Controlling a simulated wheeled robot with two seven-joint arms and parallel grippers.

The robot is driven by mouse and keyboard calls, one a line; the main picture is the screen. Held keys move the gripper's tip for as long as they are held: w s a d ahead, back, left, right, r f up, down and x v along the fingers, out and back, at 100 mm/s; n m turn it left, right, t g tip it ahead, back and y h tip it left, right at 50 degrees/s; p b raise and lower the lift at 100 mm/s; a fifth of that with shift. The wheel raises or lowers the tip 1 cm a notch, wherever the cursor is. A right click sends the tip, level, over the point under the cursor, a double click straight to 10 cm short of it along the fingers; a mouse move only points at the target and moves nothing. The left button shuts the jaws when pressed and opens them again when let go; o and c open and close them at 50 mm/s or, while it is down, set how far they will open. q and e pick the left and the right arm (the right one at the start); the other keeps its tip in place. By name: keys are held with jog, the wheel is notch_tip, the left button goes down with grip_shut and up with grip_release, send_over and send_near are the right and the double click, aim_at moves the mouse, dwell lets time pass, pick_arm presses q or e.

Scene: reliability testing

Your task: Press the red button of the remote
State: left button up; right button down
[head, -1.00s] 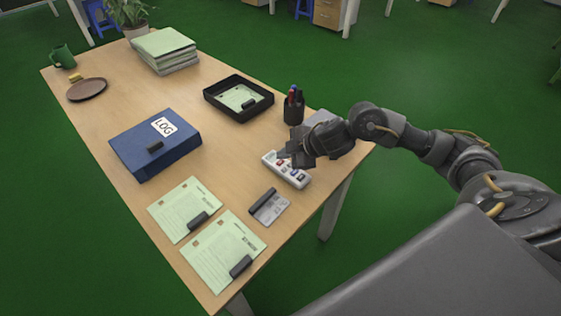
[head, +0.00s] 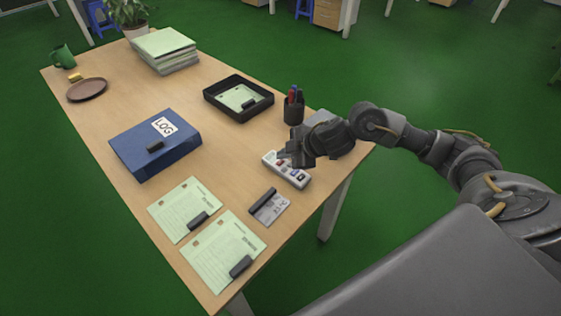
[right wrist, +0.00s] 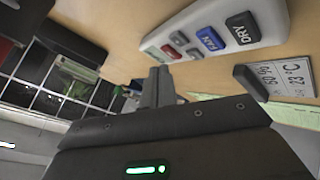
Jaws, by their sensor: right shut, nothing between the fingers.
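The white remote (head: 290,176) lies on the wooden table near its right edge. Its buttons show large in the right wrist view, with a black DRY button (right wrist: 242,28), a blue FAN button (right wrist: 210,39), grey ones and a red button (right wrist: 170,51). My right gripper (head: 288,153) is over the remote's far end. In the right wrist view its shut, empty fingers (right wrist: 157,78) point at the remote, with the tips just below the red button in the picture. I cannot tell whether they touch it. My left gripper is not in view.
A small display panel (head: 271,208), reading 23°C in the wrist view, lies near the remote. A pen cup (head: 293,110) stands close behind my gripper. A black tray (head: 240,83), blue LOG binder (head: 135,145) and green papers (head: 225,255) lie further left.

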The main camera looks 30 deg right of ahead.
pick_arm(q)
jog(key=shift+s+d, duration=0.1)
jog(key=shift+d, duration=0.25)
pick_arm(e)
jog(key=shift+f, duration=0.1)
jog(key=shift+f, duration=0.35)
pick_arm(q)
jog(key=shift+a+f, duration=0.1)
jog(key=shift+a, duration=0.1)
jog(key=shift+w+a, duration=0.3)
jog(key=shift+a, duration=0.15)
pick_arm(e)
jog(key=shift+f, duration=0.1)
